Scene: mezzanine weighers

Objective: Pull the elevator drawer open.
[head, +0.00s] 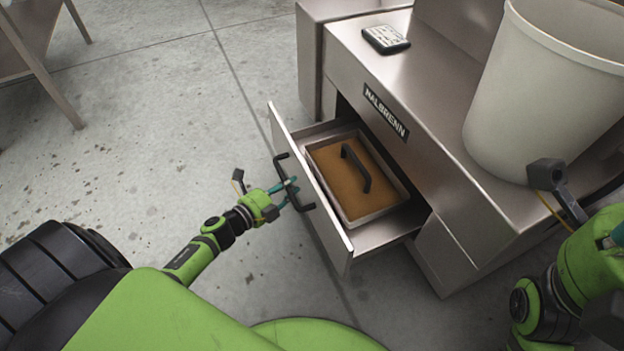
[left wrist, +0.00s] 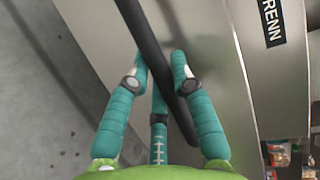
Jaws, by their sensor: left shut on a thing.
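The drawer (head: 330,228) of the steel Nalbrenn machine stands pulled out, with its inside showing. A black bar handle (head: 307,207) is fixed on its front. My left gripper (head: 291,190) is shut on this handle at the drawer front. In the left wrist view the teal fingers (left wrist: 163,68) lie on both sides of the dark handle bar (left wrist: 146,42). Part of my right gripper (head: 612,238) shows at the right edge; its fingertips cannot be made out.
Inside the drawer lies a pale tray (head: 390,207) with a brown surface and a black grip (head: 356,168). A large white bucket (head: 540,90) and a small keypad-like device (head: 386,40) stand on the machine (head: 440,110). Bare concrete floor (head: 130,130) lies left of the drawer.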

